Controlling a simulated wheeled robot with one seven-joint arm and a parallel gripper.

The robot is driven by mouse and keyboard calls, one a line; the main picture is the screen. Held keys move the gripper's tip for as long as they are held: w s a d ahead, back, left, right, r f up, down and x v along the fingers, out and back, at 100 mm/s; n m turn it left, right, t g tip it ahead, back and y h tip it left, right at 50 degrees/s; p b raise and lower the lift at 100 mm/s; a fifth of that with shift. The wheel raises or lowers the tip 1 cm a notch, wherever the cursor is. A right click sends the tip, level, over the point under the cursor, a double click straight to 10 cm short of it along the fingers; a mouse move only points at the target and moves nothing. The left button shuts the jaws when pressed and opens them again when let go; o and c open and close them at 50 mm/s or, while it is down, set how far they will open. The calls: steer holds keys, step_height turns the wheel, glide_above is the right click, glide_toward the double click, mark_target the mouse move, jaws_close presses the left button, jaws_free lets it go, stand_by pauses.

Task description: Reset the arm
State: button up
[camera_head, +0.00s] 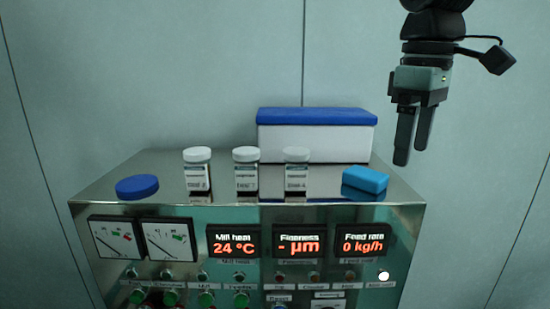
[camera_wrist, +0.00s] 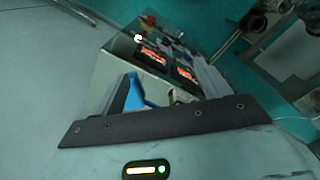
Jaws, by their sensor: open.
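My gripper (camera_head: 413,135) hangs at the upper right in the head view, fingers pointing down and holding nothing. It is above and a little beyond the right end of the steel cabinet top (camera_head: 225,188), apart from everything on it. The fingers look a little apart. The cabinet's lit displays (camera_wrist: 153,57) show there at an angle.
On the cabinet top stand three white-capped jars (camera_head: 197,171), a blue lid (camera_head: 137,187), a blue block (camera_head: 365,179) and a white box with a blue lid (camera_head: 315,140). The front panel carries gauges (camera_head: 115,239), displays (camera_head: 233,242) and buttons. Open air surrounds my gripper.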

steer(key=s+a+f+b, duration=0.2)
steer(key=s+f, duration=0.4)
steer(key=f, duration=0.4)
steer(key=s+a+f+b, duration=0.2)
steer(key=s+f, duration=0.4)
steer(key=f, duration=0.4)
steer(key=s+a+f+m+b, duration=0.1)
steer(key=s+a+f+b, duration=0.1)
steer(key=s+f+b, duration=0.2)
step_height(320, 180, down, 7)
steer(key=s, duration=0.3)
steer(key=shift+a+y, duration=0.25)
steer(key=shift+y, duration=0.05)
steer(key=shift+o, duration=0.6)
steer(key=shift+w+r, duration=0.1)
